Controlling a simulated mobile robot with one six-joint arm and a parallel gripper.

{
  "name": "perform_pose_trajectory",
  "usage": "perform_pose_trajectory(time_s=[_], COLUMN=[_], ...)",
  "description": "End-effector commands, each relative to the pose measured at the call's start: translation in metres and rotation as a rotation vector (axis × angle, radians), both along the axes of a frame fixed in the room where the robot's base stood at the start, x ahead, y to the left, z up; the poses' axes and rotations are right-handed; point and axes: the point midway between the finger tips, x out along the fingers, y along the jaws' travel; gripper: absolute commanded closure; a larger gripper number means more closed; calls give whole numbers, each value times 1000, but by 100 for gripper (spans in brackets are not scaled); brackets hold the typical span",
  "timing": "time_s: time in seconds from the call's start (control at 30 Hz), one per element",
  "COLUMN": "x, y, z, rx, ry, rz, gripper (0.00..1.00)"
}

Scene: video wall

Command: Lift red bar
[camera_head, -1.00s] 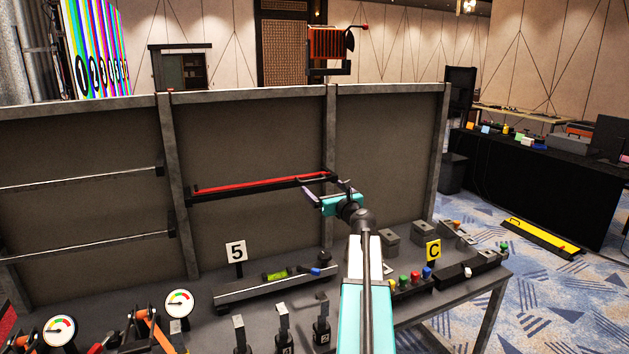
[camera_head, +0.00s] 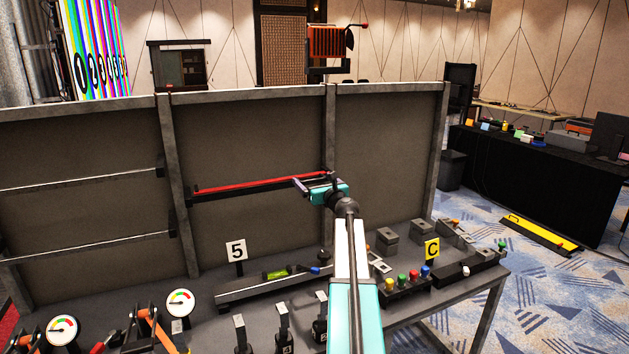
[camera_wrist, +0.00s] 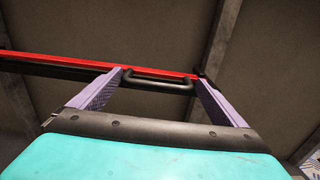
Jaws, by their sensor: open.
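The red bar (camera_head: 240,186) runs across the middle panel of the grey wall, between two posts, with a dark rail along its lower side. In the wrist view the red bar (camera_wrist: 60,61) crosses the upper part of the picture, with a black handle (camera_wrist: 160,82) near its right end. My gripper (camera_head: 318,183) is at the bar's right end. In the wrist view my gripper (camera_wrist: 160,85) has its two purple fingers apart, one to each side of the handle, with nothing clamped. I cannot tell whether a fingertip touches the bar.
Below the wall, the bench holds a "5" sign (camera_head: 236,251), a "C" sign (camera_head: 432,250), two gauges, coloured buttons (camera_head: 408,278), grey blocks and a green level (camera_head: 277,274). Thin rails (camera_head: 80,181) cross the left panel. The right panel is bare.

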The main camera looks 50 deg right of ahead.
Motion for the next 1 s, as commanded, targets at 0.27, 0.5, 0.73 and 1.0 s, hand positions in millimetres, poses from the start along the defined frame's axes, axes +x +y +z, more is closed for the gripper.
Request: perform_pose_trajectory(time_s=[0.27, 0.5, 0.73, 1.0], x=[3, 3, 2, 3], y=[-1, -1, -5, -1], z=[0, 0, 0, 4], rx=[0, 0, -1, -1], ry=[0, 0, -1, -2], rz=[0, 0, -4, -5], gripper=[5, 27, 52, 52])
